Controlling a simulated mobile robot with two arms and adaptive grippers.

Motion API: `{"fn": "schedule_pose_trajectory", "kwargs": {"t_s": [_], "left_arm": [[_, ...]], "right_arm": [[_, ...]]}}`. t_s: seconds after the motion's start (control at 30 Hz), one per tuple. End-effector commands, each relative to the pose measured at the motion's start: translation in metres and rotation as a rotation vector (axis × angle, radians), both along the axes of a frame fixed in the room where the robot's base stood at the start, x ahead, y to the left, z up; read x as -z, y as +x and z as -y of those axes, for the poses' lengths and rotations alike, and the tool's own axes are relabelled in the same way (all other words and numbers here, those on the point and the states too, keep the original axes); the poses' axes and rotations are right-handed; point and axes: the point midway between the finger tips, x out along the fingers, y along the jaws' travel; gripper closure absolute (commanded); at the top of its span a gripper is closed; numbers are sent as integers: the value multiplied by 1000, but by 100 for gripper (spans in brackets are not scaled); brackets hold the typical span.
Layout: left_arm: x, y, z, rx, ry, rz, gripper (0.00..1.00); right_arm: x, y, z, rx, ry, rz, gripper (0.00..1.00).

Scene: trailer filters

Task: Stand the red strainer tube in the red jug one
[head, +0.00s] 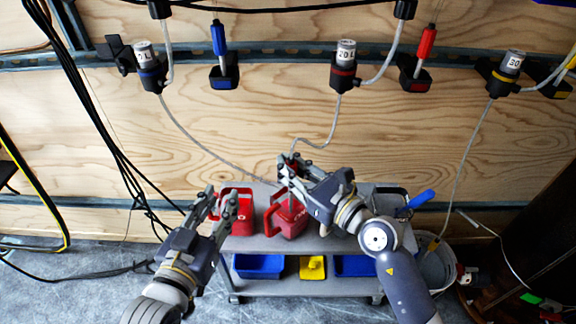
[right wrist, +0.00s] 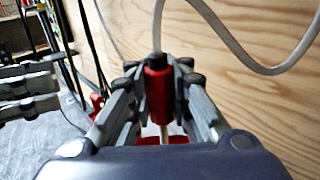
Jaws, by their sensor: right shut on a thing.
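My right gripper (head: 287,167) is shut on the red strainer tube (right wrist: 158,90), with a pale hose at its top and a thin pale rod below. It holds the tube roughly upright above a red jug (head: 292,218) on the grey cart; the jug's handle points left. I cannot tell whether the tube's lower end is inside the jug. A second red jug (head: 240,200) stands to its left, partly hidden by my left gripper (head: 218,200). My left gripper is open, its fingers apart near that jug. I cannot read which jug is one.
The cart (head: 255,245) carries blue bins (head: 258,266) and a yellow bin (head: 312,267) on its lower shelf. A blue handle (head: 421,199) shows at its right. A pale bucket (head: 438,268) stands beside it. Hoses and black cables hang before the plywood wall (head: 240,130).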

Motion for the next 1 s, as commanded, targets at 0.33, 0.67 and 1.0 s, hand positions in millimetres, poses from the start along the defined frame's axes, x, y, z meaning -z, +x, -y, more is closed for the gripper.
{"fn": "schedule_pose_trajectory", "kwargs": {"t_s": [0.33, 0.67, 1.0], "left_arm": [[-2, 1, 1, 1, -3, 8, 68], [-2, 1, 0, 0, -1, 8, 68], [-1, 1, 0, 0, -1, 7, 68]], "right_arm": [[0, 0, 0, 0, 0, 0, 58], [2, -8, 9, 1, -2, -2, 58], [2, -58, 58, 0, -5, -2, 58]]}}
